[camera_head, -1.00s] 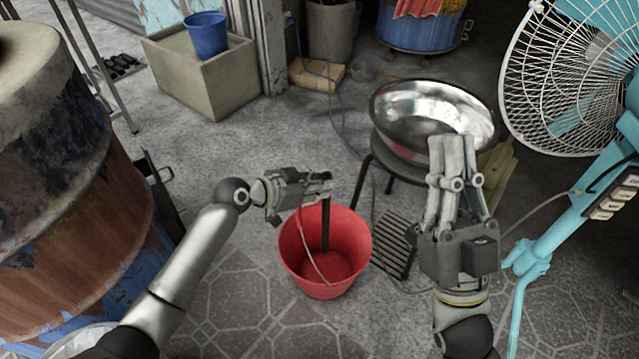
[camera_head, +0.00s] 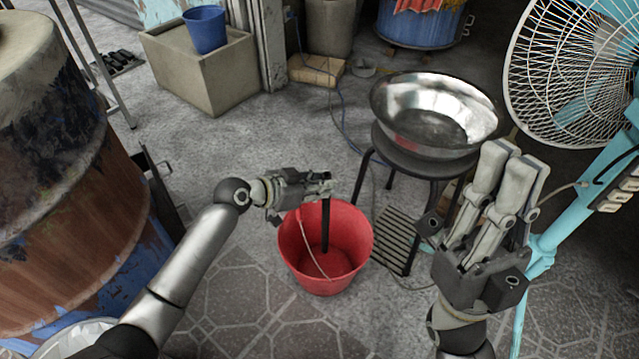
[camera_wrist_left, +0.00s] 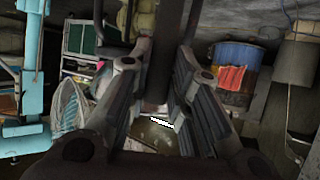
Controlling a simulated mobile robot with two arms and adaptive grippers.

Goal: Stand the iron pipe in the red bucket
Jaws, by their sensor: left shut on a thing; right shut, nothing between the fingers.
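The red bucket (camera_head: 312,262) stands on the floor in the middle of the head view. The dark iron pipe (camera_head: 325,228) is upright, its lower part inside the bucket. Whether its lower end touches the bucket's bottom is hard to tell. My left gripper (camera_head: 322,184) is shut on the pipe's upper part, above the bucket's far rim. The pipe also shows between the fingers in the left wrist view (camera_wrist_left: 158,75). My right gripper (camera_head: 518,150) is shut and empty, pointing up, to the right of the bucket and apart from it.
A metal basin (camera_head: 435,115) sits on a dark stool (camera_head: 415,162) behind the bucket. A turquoise fan (camera_head: 575,80) stands at the right. A rusty barrel (camera_head: 60,200) fills the left side. A blue bucket (camera_head: 206,30) sits on a stone box (camera_head: 200,75) at the back. Floor left of the red bucket is clear.

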